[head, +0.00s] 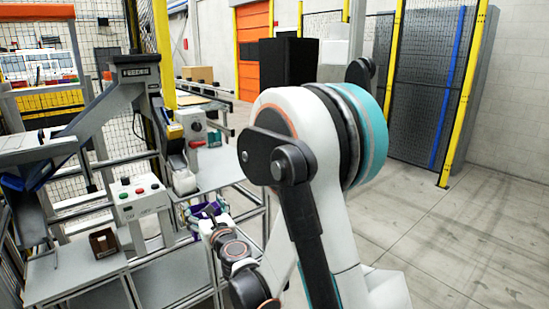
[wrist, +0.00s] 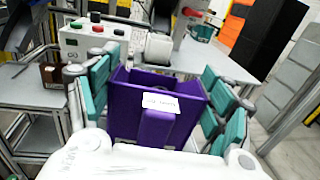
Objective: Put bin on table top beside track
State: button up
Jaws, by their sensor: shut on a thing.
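A purple bin (wrist: 150,112) with a white label sits between the teal-padded fingers of my gripper (wrist: 158,100) in the wrist view. The gripper is shut on it. In the head view my gripper (head: 207,215) is small and partly hidden by my arm, with a bit of purple showing. The bin is at the edge of the grey table top (head: 225,172), which also shows beyond the bin in the wrist view (wrist: 215,62). I cannot tell whether the bin touches it. I cannot tell which part is the track.
A control box with buttons (head: 138,197) stands left of the gripper. A small brown box (head: 103,242) sits on a lower grey table (head: 70,272). A grey machine arm (head: 120,95) rises behind. Open floor (head: 470,225) lies at the right.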

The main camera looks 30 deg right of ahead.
aim_at(230, 170)
jog(key=i+l+z, duration=0.1)
jog(key=l+z, duration=0.15)
jog(key=z, duration=0.2)
jog(key=i+l+z, duration=0.2)
jog(key=z, duration=0.25)
jog(key=i+l+z, duration=0.15)
jog(key=z, duration=0.35)
jog(key=i+l+z, duration=0.2)
jog(key=i, duration=0.45)
jog(key=i+u, duration=0.2)
jog(key=u, duration=0.2)
jog(key=i+l+u, duration=0.15)
jog(key=u, duration=0.25)
jog(key=i+l+u, duration=0.2)
jog(key=u, duration=0.2)
